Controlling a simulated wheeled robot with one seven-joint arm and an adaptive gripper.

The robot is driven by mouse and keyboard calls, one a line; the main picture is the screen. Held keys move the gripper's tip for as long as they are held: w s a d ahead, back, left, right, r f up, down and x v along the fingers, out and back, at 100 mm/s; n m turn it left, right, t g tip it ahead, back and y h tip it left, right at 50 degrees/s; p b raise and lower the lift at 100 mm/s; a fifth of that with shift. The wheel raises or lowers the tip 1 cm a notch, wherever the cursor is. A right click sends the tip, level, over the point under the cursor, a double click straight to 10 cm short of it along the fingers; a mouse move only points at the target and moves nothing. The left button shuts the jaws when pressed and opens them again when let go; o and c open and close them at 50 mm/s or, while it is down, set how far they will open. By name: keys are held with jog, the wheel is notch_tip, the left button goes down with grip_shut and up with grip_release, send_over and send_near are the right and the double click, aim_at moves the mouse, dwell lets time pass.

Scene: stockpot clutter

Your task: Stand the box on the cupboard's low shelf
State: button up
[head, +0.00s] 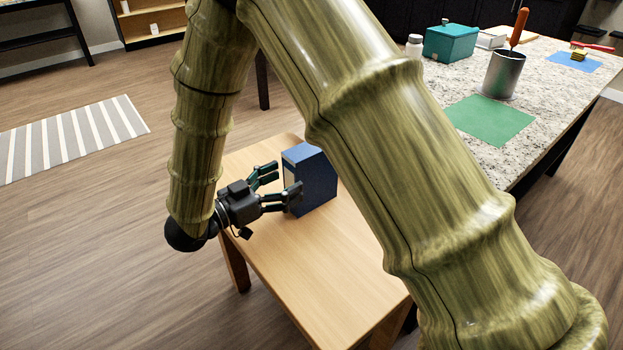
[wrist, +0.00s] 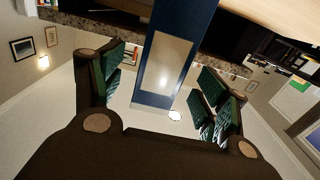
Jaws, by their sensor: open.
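A blue box (head: 314,180) with a pale panel on one side stands upright on a small wooden table. In the wrist view the box (wrist: 182,40) shows between the fingers, with its pale panel facing the camera. My gripper (head: 280,184) is open, with its two fingers level at the box's near left side. In the wrist view the open fingers (wrist: 160,88) lie to either side of the box, with gaps between. A low wooden shelf unit (head: 155,20) at the top left may be the cupboard; only part of it shows.
The wooden table (head: 270,250) is otherwise clear where visible. My arm hides part of it. A granite counter (head: 480,140) at right holds a green mat (head: 490,121), a metal pot (head: 503,75) and a teal box (head: 450,43). A striped rug (head: 75,138) lies on open floor.

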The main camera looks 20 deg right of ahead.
aim_at(307, 170)
jog(key=shift+b+x, duration=1)
jog(key=shift+x, duration=2.6)
jog(key=c, duration=1.5)
